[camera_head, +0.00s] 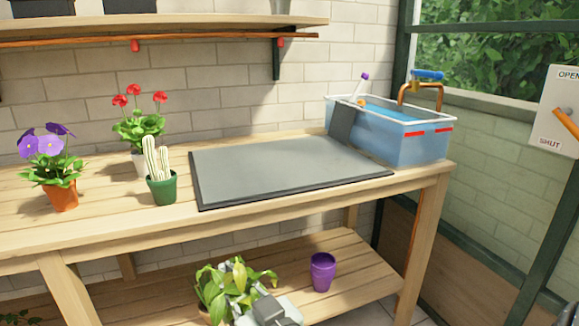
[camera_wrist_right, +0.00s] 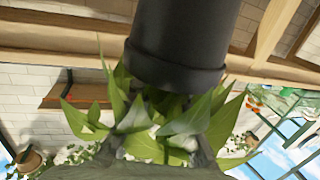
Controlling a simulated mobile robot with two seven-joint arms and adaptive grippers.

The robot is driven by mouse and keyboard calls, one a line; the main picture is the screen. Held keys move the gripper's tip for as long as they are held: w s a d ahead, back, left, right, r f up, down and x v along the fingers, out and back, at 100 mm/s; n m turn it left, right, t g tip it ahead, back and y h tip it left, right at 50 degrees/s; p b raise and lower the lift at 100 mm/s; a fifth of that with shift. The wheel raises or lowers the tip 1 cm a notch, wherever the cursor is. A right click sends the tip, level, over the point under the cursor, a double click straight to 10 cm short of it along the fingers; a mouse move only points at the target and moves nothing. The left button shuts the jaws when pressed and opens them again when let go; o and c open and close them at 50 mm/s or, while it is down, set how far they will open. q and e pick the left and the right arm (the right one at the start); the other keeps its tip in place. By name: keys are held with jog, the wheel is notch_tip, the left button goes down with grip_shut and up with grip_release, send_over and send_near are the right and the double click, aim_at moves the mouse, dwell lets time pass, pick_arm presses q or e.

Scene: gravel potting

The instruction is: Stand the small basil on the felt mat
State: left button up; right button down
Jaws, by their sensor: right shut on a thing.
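The felt mat (camera_head: 270,168) is a bare grey sheet with a dark edge on the bench top. A leafy green plant, which I take for the small basil (camera_head: 209,285), is low at the lower shelf in the head view; its pot is mostly hidden. My right gripper (camera_head: 240,275) is among its leaves and shut on it. In the right wrist view, the basil's leaves (camera_wrist_right: 115,105) spread around my right gripper (camera_wrist_right: 175,105), and the grip point is hidden. I cannot tell if the pot touches the shelf. My left gripper is not in view.
A cactus (camera_head: 162,190) stands close left of the mat, with red flowers (camera_head: 138,125) and a purple-flowered pot (camera_head: 60,197) beyond. A water tub (camera_head: 405,148) stands at the right end. A purple pot (camera_head: 322,272) is on the lower shelf (camera_head: 350,256). The bench edge overhangs it.

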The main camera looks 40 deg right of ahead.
pick_arm(q)
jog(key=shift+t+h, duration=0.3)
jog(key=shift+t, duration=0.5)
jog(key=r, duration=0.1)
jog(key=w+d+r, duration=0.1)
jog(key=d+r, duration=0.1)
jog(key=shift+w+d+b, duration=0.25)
jog(key=shift+b, duration=0.05)
